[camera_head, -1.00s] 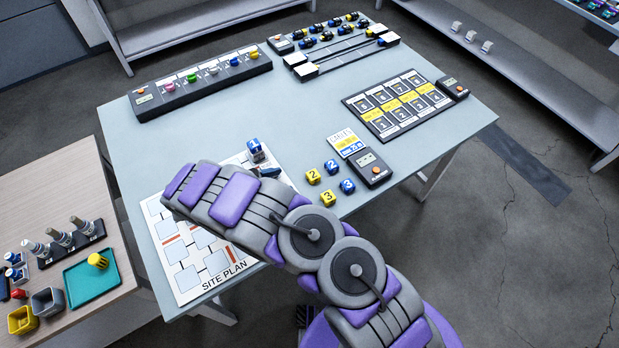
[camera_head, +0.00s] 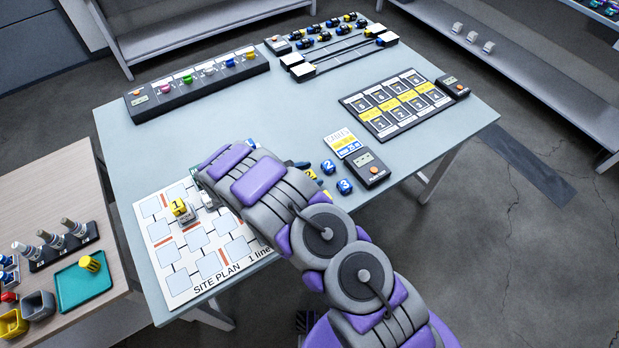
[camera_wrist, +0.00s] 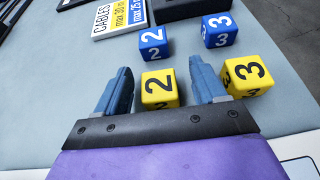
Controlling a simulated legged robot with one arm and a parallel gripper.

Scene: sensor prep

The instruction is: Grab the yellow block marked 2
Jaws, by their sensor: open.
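The yellow block marked 2 (camera_wrist: 159,89) sits on the table in the wrist view, between and just beyond the two blue fingers of my gripper (camera_wrist: 160,90). The fingers are spread apart, and I see no contact with the block. In the head view, my arm mostly hides the yellow block marked 2 (camera_head: 311,173). A yellow block marked 3 (camera_wrist: 250,75) lies close beside the right finger. A blue block marked 2 (camera_wrist: 153,43) and a blue block marked 3 (camera_wrist: 219,30) stand behind them.
A cables card (camera_head: 341,144) and a handheld device (camera_head: 367,168) lie beyond the blocks. The table's middle (camera_head: 250,110) is clear.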

